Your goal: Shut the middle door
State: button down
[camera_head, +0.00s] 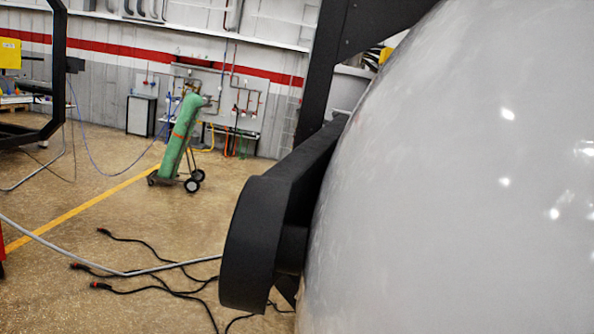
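A large, smooth, light grey domed surface (470,190) fills the right side of the view, very close to me. It looks like a furnace door, but I cannot tell whether it is the middle one. A thick black bracket with a rounded end (260,235) runs along its left edge, below a black upright beam (330,65). The door's rim, and whether it stands open or shut, are hidden. My gripper is not in view.
A green gas cylinder (180,135) stands on a wheeled cart by the back wall. Black cables (150,285) and a grey hose (75,250) lie on the floor at lower left. A black frame (55,75) stands at far left. The floor between has free room.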

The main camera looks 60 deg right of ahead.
aim_at(455, 194)
jog(key=u, duration=0.1)
jog(key=i, duration=2)
jog(key=z, duration=1.35)
jog(key=i, duration=1.15)
jog(key=z, duration=1.75)
